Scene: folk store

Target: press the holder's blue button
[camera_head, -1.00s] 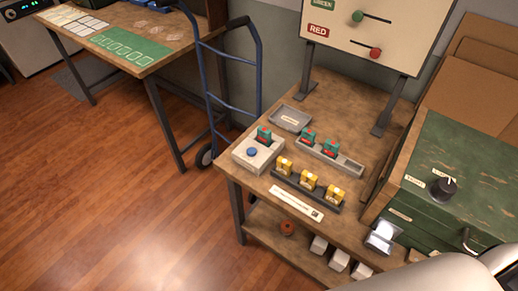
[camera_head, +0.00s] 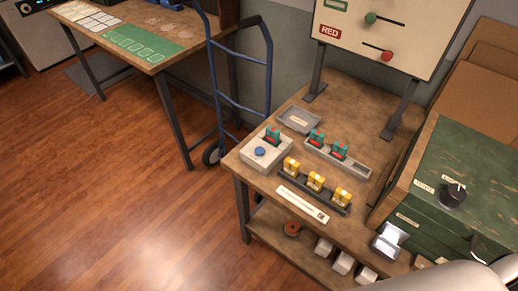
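The holder (camera_head: 254,163) is a pale box near the left corner of the wooden workbench. Its round blue button (camera_head: 260,152) is on the top face, toward the front. A teal and red piece (camera_head: 272,137) stands upright at the back of the holder. Neither of my grippers shows in the head view. Only a white rounded part, apparently my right arm, shows at the lower right edge. Nothing is touching the button.
A grey rack (camera_head: 353,165) with two teal and red pieces and a dark rack (camera_head: 338,207) with yellow pieces stand beside the holder. A grey tray (camera_head: 299,121) lies behind. A green cabinet (camera_head: 470,170) fills the right. A blue hand truck (camera_head: 243,62) stands left of the bench; floor in front is clear.

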